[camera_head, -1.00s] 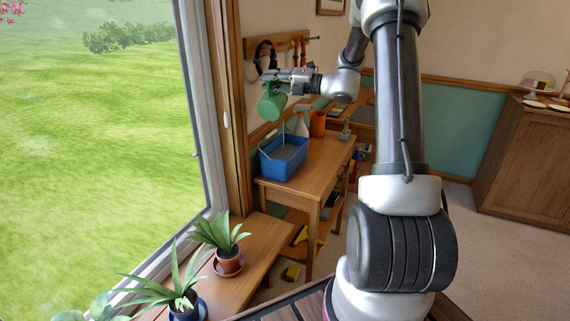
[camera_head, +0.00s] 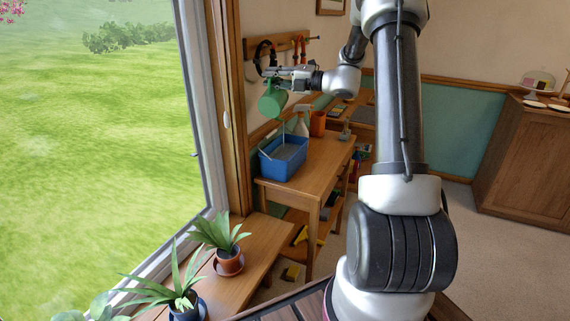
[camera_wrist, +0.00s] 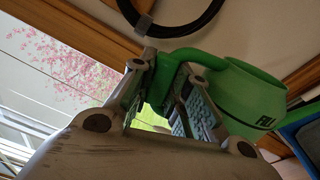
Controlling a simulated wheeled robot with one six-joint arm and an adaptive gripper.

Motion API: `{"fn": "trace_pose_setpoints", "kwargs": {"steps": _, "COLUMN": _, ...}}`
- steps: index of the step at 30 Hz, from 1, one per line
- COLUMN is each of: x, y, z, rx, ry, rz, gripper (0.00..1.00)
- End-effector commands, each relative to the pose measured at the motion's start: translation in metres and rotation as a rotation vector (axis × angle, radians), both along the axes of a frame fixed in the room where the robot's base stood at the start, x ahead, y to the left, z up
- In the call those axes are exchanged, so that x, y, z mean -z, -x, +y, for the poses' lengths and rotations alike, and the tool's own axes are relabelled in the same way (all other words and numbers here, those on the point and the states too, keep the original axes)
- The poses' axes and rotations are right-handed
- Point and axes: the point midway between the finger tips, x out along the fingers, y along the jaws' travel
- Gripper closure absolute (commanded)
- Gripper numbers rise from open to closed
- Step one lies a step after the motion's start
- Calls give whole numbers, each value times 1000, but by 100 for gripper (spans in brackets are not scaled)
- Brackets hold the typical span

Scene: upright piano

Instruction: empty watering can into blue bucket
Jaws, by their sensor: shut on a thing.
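The green watering can (camera_head: 271,103) hangs tilted in the air above the blue bucket (camera_head: 283,165) in the head view. A thin pale line runs from below the can down into the bucket, and it looks like a stream of water. My gripper (camera_head: 283,75) is shut on the can's handle. In the wrist view the fingers of my gripper (camera_wrist: 168,78) hold the green handle, and the can body (camera_wrist: 250,95) with dark lettering shows at the right. A blue edge, likely the bucket (camera_wrist: 305,135), shows at the far right. The can's inside is hidden.
The bucket stands on a wooden table (camera_head: 318,160) beside a spray bottle (camera_head: 302,125) and an orange pot (camera_head: 317,123). A wall rack (camera_head: 290,46) is close behind the gripper. The window (camera_head: 205,110) is at left; potted plants (camera_head: 229,262) stand in front.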

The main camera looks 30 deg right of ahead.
Motion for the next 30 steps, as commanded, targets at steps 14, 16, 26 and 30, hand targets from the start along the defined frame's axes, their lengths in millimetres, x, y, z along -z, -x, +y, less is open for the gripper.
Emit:
{"fn": "trace_pose_setpoints", "kwargs": {"steps": 14, "x": -4, "y": -6, "z": -6, "rx": 0, "ry": -28, "rz": 25, "gripper": 100}}
{"fn": "trace_pose_setpoints", "kwargs": {"steps": 16, "x": -6, "y": -8, "z": -8, "rx": 0, "ry": -40, "rz": 37, "gripper": 100}}
{"fn": "trace_pose_setpoints", "kwargs": {"steps": 26, "x": -7, "y": -10, "z": -10, "rx": 0, "ry": -51, "rz": 47, "gripper": 100}}
{"fn": "trace_pose_setpoints", "kwargs": {"steps": 30, "x": -7, "y": -10, "z": -9, "rx": 0, "ry": -51, "rz": 47, "gripper": 100}}
